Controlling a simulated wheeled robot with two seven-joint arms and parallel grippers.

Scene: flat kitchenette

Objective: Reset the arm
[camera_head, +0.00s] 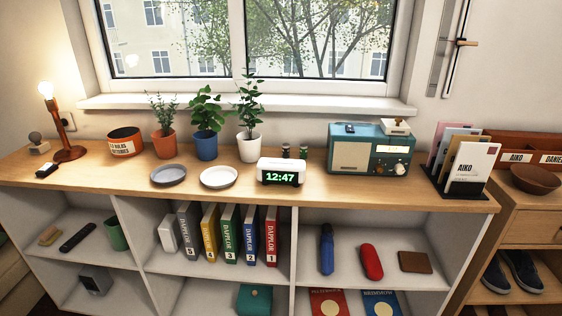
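Neither of my arms nor grippers shows in the head view. The view holds a wooden-topped shelf unit (320,198) below a window, with nothing of mine in front of it. Whether the grippers are open or shut cannot be seen.
The counter holds a lit lamp (68,130), several potted plants, a grey plate (168,175), a white plate (219,177), a clock (281,171), a radio (370,150) and a card holder (460,188). Binders (230,233) stand below. A wooden bowl (537,179) is at right.

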